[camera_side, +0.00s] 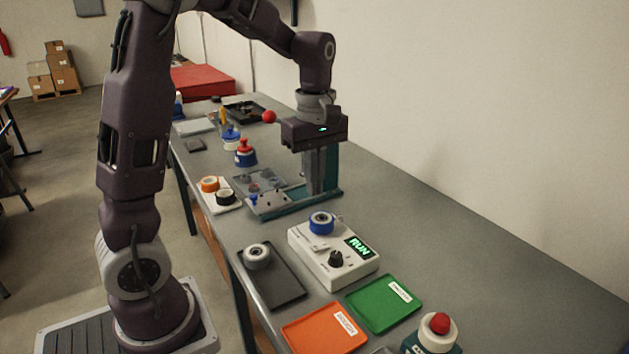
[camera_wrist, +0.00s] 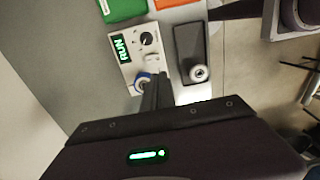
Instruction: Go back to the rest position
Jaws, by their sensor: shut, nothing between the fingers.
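My gripper (camera_side: 316,190) is shut and empty. In the side view its fingers point straight down over the teal-framed fixture (camera_side: 290,206), in front of the fixture's upright, and I cannot tell whether the tips touch anything. In the wrist view my gripper (camera_wrist: 162,80) shows as two dark fingers side by side, close to a blue-rimmed round part. That blue-rimmed part (camera_side: 321,222) sits on the white test box (camera_side: 315,262), whose display reads RUN. My gripper is behind the box in the side view.
A dark tray (camera_side: 284,287) holds a metal bearing (camera_side: 257,255). An orange tray (camera_side: 322,338), a green tray (camera_side: 385,304) and a red button (camera_side: 440,322) lie at the front. Orange and black rings, bottles and a red-balled lever stand farther back. The right side of the bench is clear.

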